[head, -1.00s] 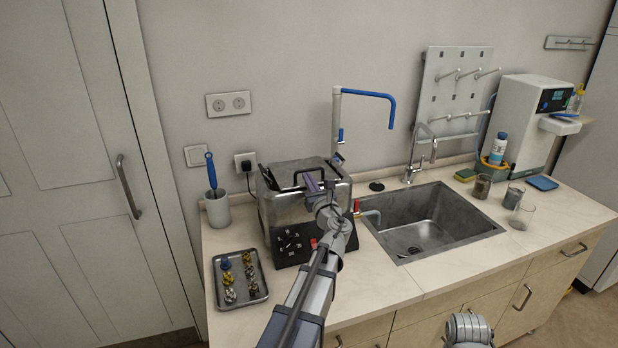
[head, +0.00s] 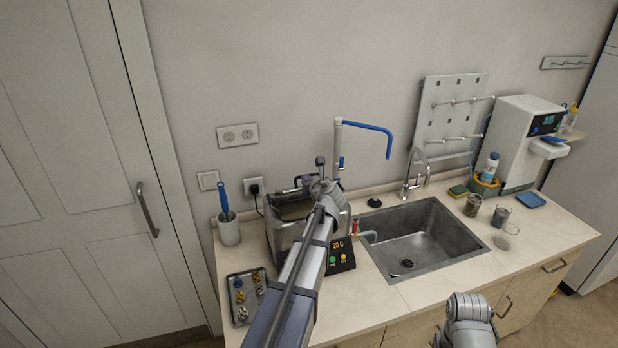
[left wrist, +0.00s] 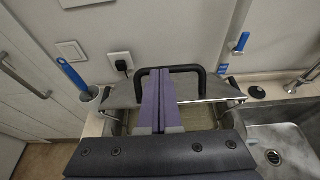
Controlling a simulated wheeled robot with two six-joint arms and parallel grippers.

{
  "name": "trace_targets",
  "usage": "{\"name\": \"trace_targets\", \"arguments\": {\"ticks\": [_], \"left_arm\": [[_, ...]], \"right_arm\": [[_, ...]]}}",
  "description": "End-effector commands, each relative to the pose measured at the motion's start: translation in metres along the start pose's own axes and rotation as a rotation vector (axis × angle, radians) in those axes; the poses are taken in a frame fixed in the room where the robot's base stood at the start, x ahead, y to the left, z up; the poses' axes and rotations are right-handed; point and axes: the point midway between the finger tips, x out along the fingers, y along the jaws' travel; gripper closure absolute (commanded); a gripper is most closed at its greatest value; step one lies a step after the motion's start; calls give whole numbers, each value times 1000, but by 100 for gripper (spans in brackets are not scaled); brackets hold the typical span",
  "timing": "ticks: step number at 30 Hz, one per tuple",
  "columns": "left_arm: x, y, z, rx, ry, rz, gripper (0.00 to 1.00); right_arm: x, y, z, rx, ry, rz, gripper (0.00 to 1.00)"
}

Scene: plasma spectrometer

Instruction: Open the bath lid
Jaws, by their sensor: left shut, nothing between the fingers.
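The metal bath (head: 274,238) stands on the counter left of the sink, partly hidden behind my left arm. Its lid (left wrist: 208,90) is raised and tilted back in the left wrist view, with the pale bath opening (left wrist: 190,121) showing below it. The black lid handle (left wrist: 196,68) is along the lid's upper side. My left gripper (left wrist: 160,78) is shut and empty, its purple fingers overlapping the lid and reaching toward the handle; I cannot tell if they touch. It also shows above the bath in the head view (head: 316,184).
A sink (head: 410,240) with a tap is to the right. A blue-and-white spout (head: 340,150) rises behind the bath. A cup with a blue-handled tool (head: 229,231) and a tray of small parts (head: 246,300) are left. Glasses (head: 502,215) stand right of the sink.

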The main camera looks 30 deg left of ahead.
Motion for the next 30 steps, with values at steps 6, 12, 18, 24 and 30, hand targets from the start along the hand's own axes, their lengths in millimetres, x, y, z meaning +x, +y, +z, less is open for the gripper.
{"name": "trace_targets", "arguments": {"ticks": [6,12,18,24,30], "left_arm": [[18,-1,40,-1,-2,2,100],[43,-1,70,-1,-2,2,100],[73,-1,94,-1,-3,2,100],[83,0,98,-1,-2,0,100],[83,0,98,-1,-2,0,100]], "right_arm": [[-31,3,2,0,-1,0,50],[-50,5,3,-2,-2,0,50],[-63,6,4,-3,-3,0,50],[-63,6,4,-4,-3,0,50],[-63,6,4,-4,-3,0,50]]}}
